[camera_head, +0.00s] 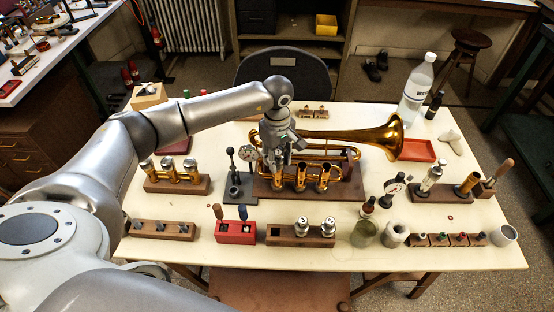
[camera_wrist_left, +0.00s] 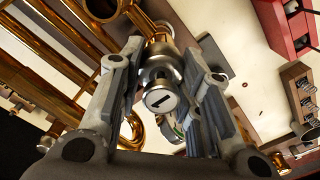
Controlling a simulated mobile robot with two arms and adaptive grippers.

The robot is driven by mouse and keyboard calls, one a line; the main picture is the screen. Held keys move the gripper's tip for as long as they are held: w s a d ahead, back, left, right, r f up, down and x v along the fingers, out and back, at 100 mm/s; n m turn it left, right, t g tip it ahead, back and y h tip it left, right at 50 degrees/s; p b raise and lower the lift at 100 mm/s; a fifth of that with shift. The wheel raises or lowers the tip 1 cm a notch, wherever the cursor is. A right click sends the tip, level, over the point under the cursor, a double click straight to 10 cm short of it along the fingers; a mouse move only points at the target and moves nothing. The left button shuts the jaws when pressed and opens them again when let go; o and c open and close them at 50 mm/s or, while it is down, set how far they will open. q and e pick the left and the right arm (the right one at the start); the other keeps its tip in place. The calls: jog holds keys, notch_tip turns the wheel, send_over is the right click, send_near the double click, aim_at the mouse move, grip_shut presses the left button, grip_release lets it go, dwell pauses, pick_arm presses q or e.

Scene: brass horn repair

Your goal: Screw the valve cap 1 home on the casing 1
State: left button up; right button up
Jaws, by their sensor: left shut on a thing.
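The trumpet (camera_head: 350,134) lies on a dark wooden stand (camera_head: 262,188), its bell to the right. Its brass valve casings stand in a row; casing 1 is the leftmost (camera_head: 278,181), partly hidden under my left gripper (camera_head: 284,160). In the left wrist view, valve cap 1 (camera_wrist_left: 160,97), silver with a white disc marked 1, sits between the fingers of my left gripper (camera_wrist_left: 166,68). The gripper is shut on it. The cap is in line with brass parts just beyond it; the seam with the casing is hidden. My right gripper is not in view.
A wooden block (camera_head: 285,235) with two silver caps stands in front of the stand. A red block (camera_head: 236,232) with handled tools is left of it. A water bottle (camera_head: 416,90) stands at the back right.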

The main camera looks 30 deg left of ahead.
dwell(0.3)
pick_arm(q)
jog(key=shift+m+b, duration=1.1)
jog(key=shift+m, duration=0.1)
jog(key=shift+w+m+b, duration=0.1)
jog(key=shift+m+b, duration=0.5)
jog(key=shift+m, duration=0.8)
jog(key=shift+b, duration=0.3)
jog(key=shift+f+m+b, duration=0.1)
jog(key=shift+m+b, duration=0.8)
jog(key=shift+m, duration=0.2)
jog(key=shift+m+b, duration=0.6)
jog(key=shift+m, duration=0.8)
